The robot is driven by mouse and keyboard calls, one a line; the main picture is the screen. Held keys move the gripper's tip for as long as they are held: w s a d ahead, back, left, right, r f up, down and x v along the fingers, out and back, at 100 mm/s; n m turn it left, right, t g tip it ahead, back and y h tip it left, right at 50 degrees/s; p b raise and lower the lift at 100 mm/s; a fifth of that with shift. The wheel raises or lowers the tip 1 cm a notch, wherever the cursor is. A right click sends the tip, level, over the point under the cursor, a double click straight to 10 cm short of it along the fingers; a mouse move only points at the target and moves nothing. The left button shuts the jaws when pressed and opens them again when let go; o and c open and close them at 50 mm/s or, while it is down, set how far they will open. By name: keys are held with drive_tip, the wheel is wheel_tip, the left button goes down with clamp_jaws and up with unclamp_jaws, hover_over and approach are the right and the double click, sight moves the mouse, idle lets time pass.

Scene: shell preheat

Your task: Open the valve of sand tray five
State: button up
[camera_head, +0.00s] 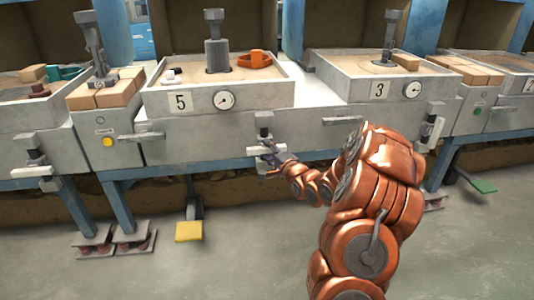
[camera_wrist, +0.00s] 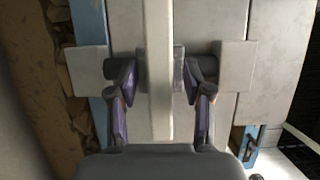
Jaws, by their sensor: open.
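Sand tray five (camera_head: 285,93) is a grey box of sand with a "5" label and a round gauge on its front. Below its right end, a valve (camera_head: 264,128) with a dark block and a white bar handle (camera_head: 258,151) sits on the grey front. My gripper (camera_head: 270,160) is right at this handle, partly hidden by the valve and my copper arm. In the wrist view the handle (camera_wrist: 158,60) runs up the middle of the picture. My open gripper (camera_wrist: 160,78) has one finger on each side of it. I cannot tell whether either finger touches it.
Tray three (camera_head: 330,83) stands to the right, with a similar white handle (camera_head: 434,130) below it. A yellow pedal (camera_head: 189,231) is under tray five, and a green pedal (camera_head: 484,186) is at the right. Blue legs hold the benches. The floor in front is clear.

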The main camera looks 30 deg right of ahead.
drive_tip(key=shift+w, duration=0.4)
clamp_jaws()
idle(0.4)
